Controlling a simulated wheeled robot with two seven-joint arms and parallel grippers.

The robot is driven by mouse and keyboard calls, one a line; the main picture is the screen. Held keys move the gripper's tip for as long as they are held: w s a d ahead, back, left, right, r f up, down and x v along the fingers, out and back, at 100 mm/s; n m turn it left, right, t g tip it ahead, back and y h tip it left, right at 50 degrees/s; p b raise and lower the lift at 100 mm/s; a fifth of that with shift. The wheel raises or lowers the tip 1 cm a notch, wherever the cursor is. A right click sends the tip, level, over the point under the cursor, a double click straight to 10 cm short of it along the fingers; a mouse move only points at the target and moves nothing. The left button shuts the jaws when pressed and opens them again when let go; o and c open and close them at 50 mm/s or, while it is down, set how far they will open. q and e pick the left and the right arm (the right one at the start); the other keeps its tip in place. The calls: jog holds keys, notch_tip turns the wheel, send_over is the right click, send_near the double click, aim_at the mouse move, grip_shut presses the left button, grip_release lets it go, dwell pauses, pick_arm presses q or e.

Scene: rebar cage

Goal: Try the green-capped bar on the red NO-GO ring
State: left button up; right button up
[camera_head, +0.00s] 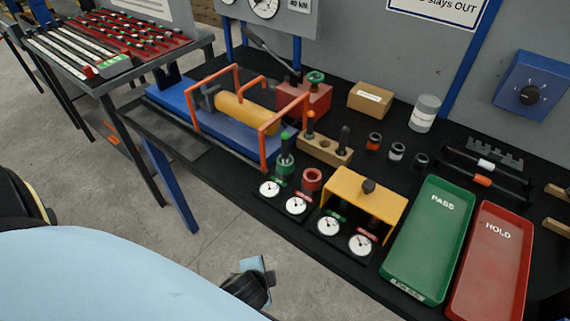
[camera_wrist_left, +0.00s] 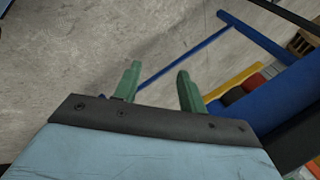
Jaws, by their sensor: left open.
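The green-capped bar (camera_head: 285,141) is a short dark bar standing upright at the green ring (camera_head: 285,168) in the head view. It appears to be in that ring, but its lower end is hidden. The red NO-GO ring (camera_head: 312,179) lies just to the right, with nothing in it. Neither the bar nor the red ring shows clearly in that view. My right gripper is not in view.
A wooden block (camera_head: 325,148) holding an orange-capped bar (camera_head: 310,121) stands behind the rings. Dial gauges (camera_head: 296,206) sit in front, a yellow stand (camera_head: 372,190) to the right. Green PASS (camera_head: 431,238) and red HOLD (camera_head: 492,260) trays lie farther right. An orange-framed rig (camera_head: 235,112) stands left.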

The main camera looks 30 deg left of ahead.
aim_at(285, 141)
pick_arm(q)
jog(key=w+a+r+m+t+y, duration=0.2)
jog(key=r, duration=0.8)
jog(key=w+a+r+m+t+y, duration=0.2)
jog(key=a+r+m+y, duration=0.1)
jog(key=r, duration=0.7)
jog(key=w+d+r+m+t+y, duration=0.1)
jog(key=w+d+r+m+t, duration=0.5)
jog(key=m, duration=1)
jog(key=x, duration=0.2)
jog(key=r+p+x, duration=0.1)
jog(key=x, duration=0.4)
jog(key=shift+w+a+r+p, duration=0.1)
jog(key=shift+a+r+p, duration=0.2)
jog(key=shift+a, duration=0.15)
jog(key=x, duration=0.2)
jog(key=p+x, duration=0.1)
jog(key=x, duration=0.2)
jog(key=shift+a+r, duration=0.2)
jog(key=shift+r, duration=0.05)
grip_shut()
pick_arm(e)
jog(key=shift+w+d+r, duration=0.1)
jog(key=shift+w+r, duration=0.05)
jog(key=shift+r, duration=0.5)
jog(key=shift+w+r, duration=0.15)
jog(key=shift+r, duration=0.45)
